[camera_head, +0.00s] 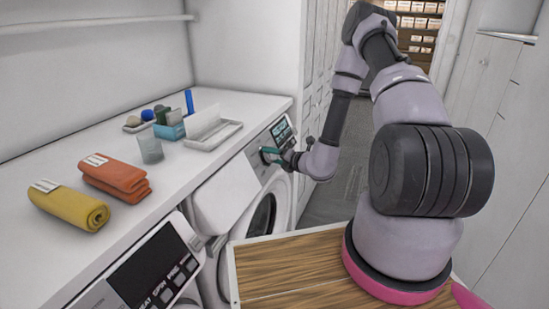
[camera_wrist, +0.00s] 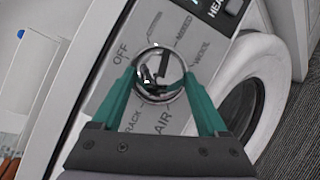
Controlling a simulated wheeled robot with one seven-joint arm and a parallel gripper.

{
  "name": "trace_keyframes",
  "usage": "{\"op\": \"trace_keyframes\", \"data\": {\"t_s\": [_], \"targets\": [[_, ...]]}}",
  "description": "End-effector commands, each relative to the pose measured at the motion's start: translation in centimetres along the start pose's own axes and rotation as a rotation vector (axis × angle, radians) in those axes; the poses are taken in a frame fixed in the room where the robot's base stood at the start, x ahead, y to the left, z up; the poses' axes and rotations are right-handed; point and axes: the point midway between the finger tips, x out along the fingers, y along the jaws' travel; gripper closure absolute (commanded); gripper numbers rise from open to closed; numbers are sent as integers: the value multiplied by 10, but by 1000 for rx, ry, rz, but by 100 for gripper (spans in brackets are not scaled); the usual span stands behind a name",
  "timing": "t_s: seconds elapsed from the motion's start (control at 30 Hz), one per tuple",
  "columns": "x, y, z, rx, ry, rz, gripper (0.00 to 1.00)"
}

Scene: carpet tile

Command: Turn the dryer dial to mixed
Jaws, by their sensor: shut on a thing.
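The dryer (camera_head: 270,190) stands under the counter, with its control panel and round door facing my arm. In the wrist view its silver dial (camera_wrist: 160,72) sits on a grey panel ringed by labels, with OFF, WOOL, AIR and RACK legible. A partly blurred label at the upper right (camera_wrist: 184,32) seems to read MIXED. My gripper (camera_wrist: 162,84) has its green fingers on either side of the dial, shut on it. The dial's pointer is partly lost in glare, so I cannot tell its setting for sure. In the head view the gripper (camera_head: 272,155) reaches the panel and hides the dial.
A second machine with a dark display (camera_head: 150,270) stands nearer, at lower left. On the counter (camera_head: 60,155) lie an orange towel (camera_head: 115,177), a yellow towel (camera_head: 70,207), a glass (camera_head: 150,150) and a white tray (camera_head: 213,135). The dryer's round door (camera_wrist: 245,100) is close beside the gripper.

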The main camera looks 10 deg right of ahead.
Motion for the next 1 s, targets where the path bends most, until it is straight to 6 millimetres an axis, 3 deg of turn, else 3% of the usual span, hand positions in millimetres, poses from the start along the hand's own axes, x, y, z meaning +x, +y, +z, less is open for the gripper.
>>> {"op": "trace_keyframes", "data": {"t_s": [0.43,1.0], "targets": [[0,2,1,204,9,-104,79],[0,2,2,234,11,-120,79]]}}
